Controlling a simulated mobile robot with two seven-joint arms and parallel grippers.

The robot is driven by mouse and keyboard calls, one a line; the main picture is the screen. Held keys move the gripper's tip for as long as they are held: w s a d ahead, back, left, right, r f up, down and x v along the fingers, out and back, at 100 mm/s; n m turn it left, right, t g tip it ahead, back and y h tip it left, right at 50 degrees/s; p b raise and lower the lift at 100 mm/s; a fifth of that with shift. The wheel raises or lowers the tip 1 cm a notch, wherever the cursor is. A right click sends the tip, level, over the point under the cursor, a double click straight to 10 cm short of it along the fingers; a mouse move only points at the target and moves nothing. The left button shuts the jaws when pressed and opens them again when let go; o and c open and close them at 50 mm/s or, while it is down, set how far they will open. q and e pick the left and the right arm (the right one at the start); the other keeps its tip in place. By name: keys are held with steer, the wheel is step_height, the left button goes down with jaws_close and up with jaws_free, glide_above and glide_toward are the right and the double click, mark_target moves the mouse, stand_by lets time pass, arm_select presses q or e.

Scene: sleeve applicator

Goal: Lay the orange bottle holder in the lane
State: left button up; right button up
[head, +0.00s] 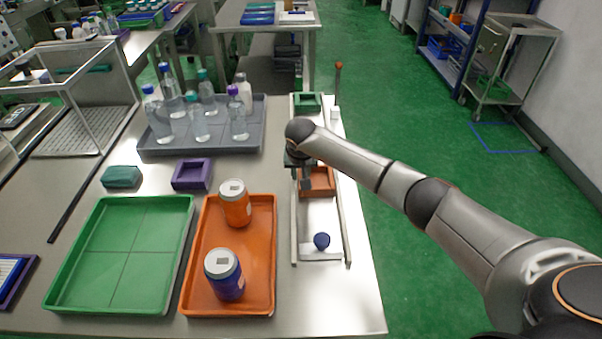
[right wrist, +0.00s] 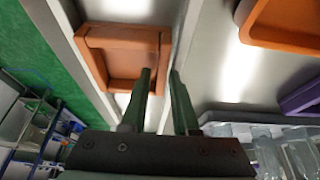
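The orange bottle holder (head: 322,180) is a square open frame. It lies flat in the lane (head: 318,217), between the two pale side rails, about midway along. My right gripper (head: 304,184) is low over the holder's left wall and hides part of it. In the right wrist view the holder (right wrist: 122,58) is seen from above, and the two fingers (right wrist: 160,75) stand apart, one on each side of one wall. A gap shows between the fingertips; contact with the wall cannot be made out. My left gripper is not in view.
A green holder (head: 307,102) sits at the lane's far end. A blue knob (head: 321,241) is at the near end. Left are an orange tray (head: 259,286) with two bottles, a green tray (head: 118,250), a purple holder (head: 192,174) and a grey tray (head: 178,150) of bottles.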

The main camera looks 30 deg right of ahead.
steer(key=shift+s+a+f, duration=0.15)
steer(key=shift+a+f, duration=0.2)
steer(key=shift+a, duration=0.05)
steer(key=shift+r, duration=0.4)
steer(key=p+v, duration=0.1)
steer(key=v, duration=1.1)
steer(key=shift+d+r, duration=0.2)
steer(key=shift+r, duration=0.15)
